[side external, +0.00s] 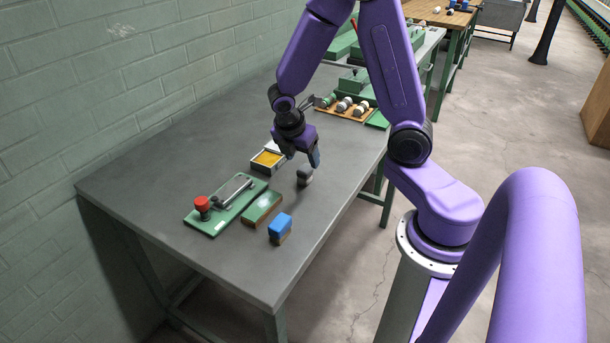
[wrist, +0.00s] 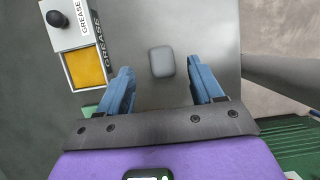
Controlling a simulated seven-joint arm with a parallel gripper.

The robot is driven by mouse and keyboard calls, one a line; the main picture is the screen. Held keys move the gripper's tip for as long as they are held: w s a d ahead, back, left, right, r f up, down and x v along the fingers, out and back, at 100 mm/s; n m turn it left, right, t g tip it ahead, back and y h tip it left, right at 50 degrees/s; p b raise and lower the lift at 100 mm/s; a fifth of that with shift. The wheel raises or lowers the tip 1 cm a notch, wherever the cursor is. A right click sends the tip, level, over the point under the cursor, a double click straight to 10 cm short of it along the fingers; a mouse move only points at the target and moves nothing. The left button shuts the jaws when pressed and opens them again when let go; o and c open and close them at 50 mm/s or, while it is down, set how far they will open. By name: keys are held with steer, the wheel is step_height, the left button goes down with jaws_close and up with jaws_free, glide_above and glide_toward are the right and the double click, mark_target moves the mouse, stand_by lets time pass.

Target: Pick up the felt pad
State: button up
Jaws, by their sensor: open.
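A small grey rounded block (side external: 305,176), which looks like the felt pad, lies on the grey workbench (side external: 160,180). In the wrist view the grey pad (wrist: 161,62) lies between my two blue fingers, ahead of the palm, with bench showing on both sides of it. My gripper (side external: 301,163) points down just above the pad in the side view and is open. It also shows in the wrist view (wrist: 159,72), with nothing held. I cannot tell exactly how high the fingertips are over the bench.
An open grease box (side external: 268,160) with yellow filling stands left of the pad. A green board with a red knob (side external: 203,204), a green block (side external: 262,207) and a blue-topped block (side external: 281,229) sit nearer the front. A wooden rack (side external: 345,109) with several rollers is behind.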

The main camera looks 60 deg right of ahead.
mark_target(305, 168)
steer(key=shift+a+x, duration=0.15)
steer(key=shift+x, duration=1.15)
steer(key=shift+a+x, duration=0.15)
steer(key=shift+x, duration=1.2)
steer(key=shift+s+f, duration=0.1)
steer(key=c, duration=1.1)
steer(key=shift+o, duration=0.2)
steer(key=shift+r, duration=0.65)
step_height(305, 168, up, 2)
steer(key=shift+r, duration=0.1)
steer(key=s+a+r, duration=0.4)
steer(key=s+r, duration=0.5)
steer(key=s, duration=0.4)
steer(key=shift+s+r, duration=0.2)
steer(key=shift+r, duration=0.1)
